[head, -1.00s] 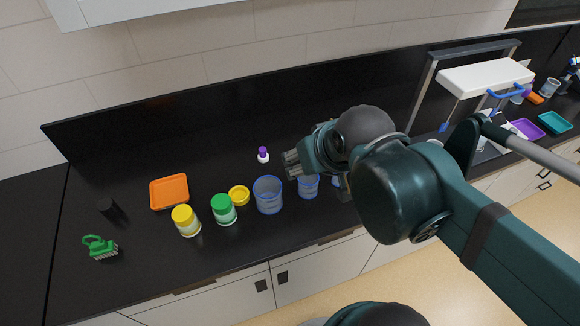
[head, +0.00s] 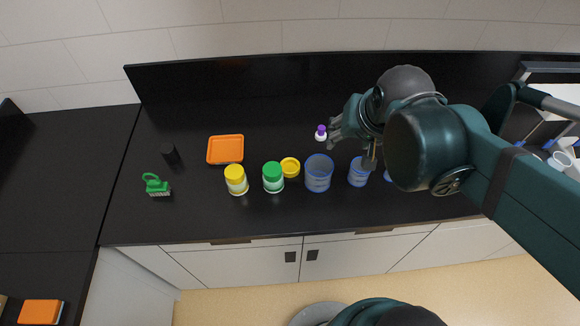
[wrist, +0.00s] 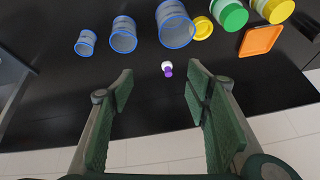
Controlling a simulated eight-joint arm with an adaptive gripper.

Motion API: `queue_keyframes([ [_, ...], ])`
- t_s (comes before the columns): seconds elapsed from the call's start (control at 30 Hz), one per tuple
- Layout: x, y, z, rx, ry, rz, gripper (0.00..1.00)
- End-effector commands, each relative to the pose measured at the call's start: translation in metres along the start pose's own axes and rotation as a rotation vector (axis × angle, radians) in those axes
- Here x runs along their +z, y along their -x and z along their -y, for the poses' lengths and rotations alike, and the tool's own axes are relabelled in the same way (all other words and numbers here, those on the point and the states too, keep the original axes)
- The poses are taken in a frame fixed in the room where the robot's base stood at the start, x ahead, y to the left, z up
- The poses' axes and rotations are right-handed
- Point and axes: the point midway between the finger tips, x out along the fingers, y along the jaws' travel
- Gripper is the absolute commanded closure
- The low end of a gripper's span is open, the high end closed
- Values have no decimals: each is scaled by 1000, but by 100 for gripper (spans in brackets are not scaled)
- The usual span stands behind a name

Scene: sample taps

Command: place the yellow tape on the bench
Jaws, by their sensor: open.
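The yellow tape (head: 290,167) is a small yellow ring lying on the black bench (head: 240,218), between a green-lidded jar and a blue-rimmed beaker. It also shows at the top of the wrist view (wrist: 202,28). My gripper (head: 335,130) is open and empty, with its two green-padded fingers wide apart in the wrist view. In the head view it is up and to the right of the tape, close to a small purple-capped bottle (head: 321,133). In the wrist view that bottle appears between the fingertips, farther away.
A green-lidded jar (head: 273,178), a yellow-lidded jar (head: 236,180) and blue-rimmed beakers (head: 318,175) flank the tape. An orange tray (head: 225,149), a black cylinder (head: 170,154) and a green brush (head: 156,186) are farther left. The bench front strip is clear.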

Motion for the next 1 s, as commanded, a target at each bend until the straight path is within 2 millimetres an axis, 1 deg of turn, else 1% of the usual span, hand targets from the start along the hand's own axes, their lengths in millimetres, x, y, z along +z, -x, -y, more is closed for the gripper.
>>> queue_keyframes([
  [0.1, -7, -8, 10, 7, -51, 27, 52],
  [0.5, -18, -40, 38, 50, -226, 109, 52],
  [1.0, -22, -88, 77, 136, -444, 191, 52],
])
